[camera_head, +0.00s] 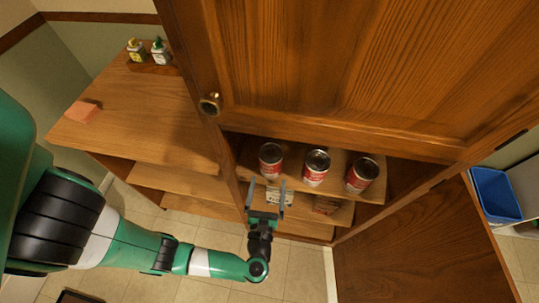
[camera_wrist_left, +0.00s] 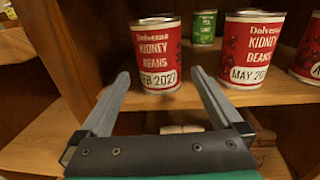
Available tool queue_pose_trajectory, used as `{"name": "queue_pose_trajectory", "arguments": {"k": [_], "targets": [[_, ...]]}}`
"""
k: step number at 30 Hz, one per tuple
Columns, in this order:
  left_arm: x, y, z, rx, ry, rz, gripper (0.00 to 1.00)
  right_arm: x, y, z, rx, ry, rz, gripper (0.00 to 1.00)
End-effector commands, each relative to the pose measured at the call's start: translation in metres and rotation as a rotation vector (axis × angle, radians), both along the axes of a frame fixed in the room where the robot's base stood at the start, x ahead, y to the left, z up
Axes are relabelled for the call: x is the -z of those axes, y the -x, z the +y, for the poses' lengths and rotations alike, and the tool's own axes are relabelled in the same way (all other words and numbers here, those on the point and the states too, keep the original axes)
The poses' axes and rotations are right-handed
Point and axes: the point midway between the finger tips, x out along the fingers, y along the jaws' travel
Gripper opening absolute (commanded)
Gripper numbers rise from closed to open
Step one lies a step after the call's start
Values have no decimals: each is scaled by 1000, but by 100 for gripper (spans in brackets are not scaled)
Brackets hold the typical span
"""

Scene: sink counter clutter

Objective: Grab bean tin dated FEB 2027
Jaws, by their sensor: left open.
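A red bean tin (camera_head: 271,160) stands upright at the left end of the cabinet shelf. A middle tin (camera_head: 316,167) reads "MAY 20..." in the left wrist view (camera_wrist_left: 251,50). A third red tin (camera_head: 362,174) stands to its right, its date cut off. My left gripper (camera_head: 267,183) is open and empty, in front of and slightly below the left tin, its fingers pointing towards it. My right gripper is not in view.
A green can (camera_wrist_left: 204,27) stands behind, between the tins. Packages (camera_head: 326,205) lie lower down. An open door (camera_head: 420,240) hangs at right; bottles (camera_head: 159,52) and a sponge (camera_head: 83,112) sit on the counter.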

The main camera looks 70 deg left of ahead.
Motion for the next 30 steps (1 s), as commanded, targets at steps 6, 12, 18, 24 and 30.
{"name": "queue_pose_trajectory", "arguments": {"k": [6,12,18,24,30], "targets": [[-1,-17,36,-8,-1,0,100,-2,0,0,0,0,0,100],[-1,-28,53,-1,-1,0,100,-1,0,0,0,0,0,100],[-2,-33,66,-3,-1,-2,100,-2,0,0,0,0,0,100],[-2,-47,96,-3,-1,-3,100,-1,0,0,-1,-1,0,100],[-2,-50,100,2,-1,-2,100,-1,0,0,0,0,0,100]]}}
